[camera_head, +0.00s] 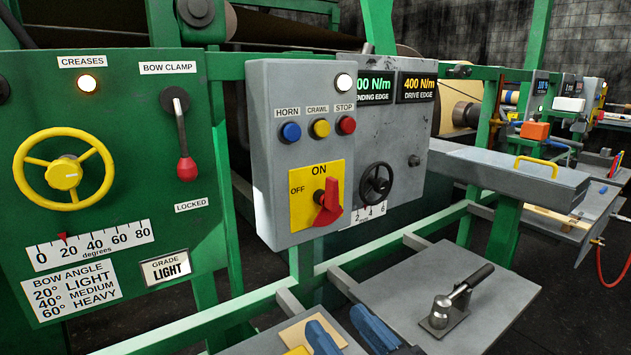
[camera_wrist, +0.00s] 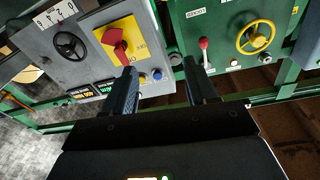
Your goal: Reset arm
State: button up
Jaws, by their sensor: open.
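My gripper (camera_head: 347,338) shows at the bottom of the head view, with two blue fingers apart and nothing between them. In the wrist view my gripper (camera_wrist: 165,80) is also open and empty. Its fingers point toward the grey control box and the green panel, apart from both as far as I can tell. The rest of my arm is out of the head view.
The green panel (camera_head: 120,165) carries a yellow handwheel (camera_head: 64,170) and a red-knobbed bow clamp lever (camera_head: 183,150) pointing down. The grey box (camera_head: 275,180) has a red rotary switch (camera_head: 327,203). A grey shelf (camera_head: 385,290) bears a metal handle tool (camera_head: 455,305).

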jog(key=s+d+f+m+h, duration=0.4)
jog(key=s+d+f+h, duration=0.3)
jog(key=s+d+f, duration=0.65)
jog(key=s+d+r+h, duration=0.1)
jog(key=s+d, duration=0.1)
jog(key=s, duration=0.7)
jog(key=s+d+r+g+h, duration=0.1)
jog(key=s+d, duration=0.1)
jog(key=s, duration=0.8)
jog(key=shift+s+d+r+g, duration=0.15)
jog(key=shift+d+r+g, duration=0.05)
jog(key=shift+d+g, duration=0.1)
